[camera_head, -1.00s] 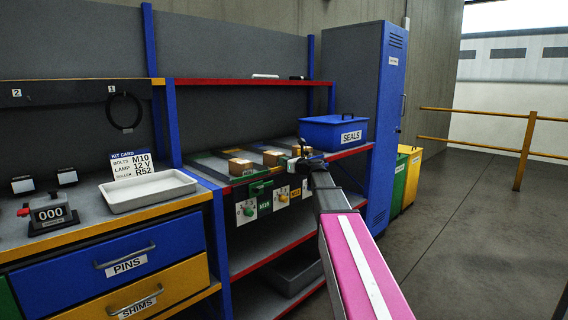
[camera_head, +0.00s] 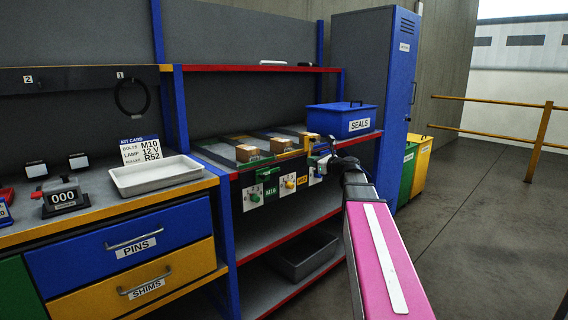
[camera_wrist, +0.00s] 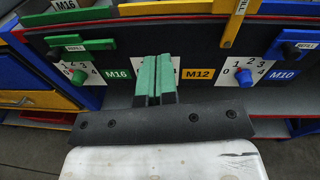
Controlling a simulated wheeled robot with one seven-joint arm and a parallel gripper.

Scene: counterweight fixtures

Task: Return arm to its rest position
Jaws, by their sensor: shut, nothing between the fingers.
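My arm reaches from the bottom right of the head view, and my gripper (camera_head: 325,161) is at the front of the dispenser shelf, by the right-hand dial plates. In the wrist view the green fingertips of my gripper (camera_wrist: 156,78) are together with nothing between them. They cover most of the middle dial plate, beside the M12 label (camera_wrist: 197,75). The M16 dial (camera_wrist: 77,75) with a green knob is to their left. The M10 dial (camera_wrist: 243,75) with a blue knob is to their right.
A blue SEALS bin (camera_head: 343,121) sits on the shelf just beyond my gripper. A tall blue locker (camera_head: 372,80) stands to the right, with green and yellow bins beside it. A white tray (camera_head: 155,178) lies on the left counter. Open floor (camera_head: 480,210) lies to the right.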

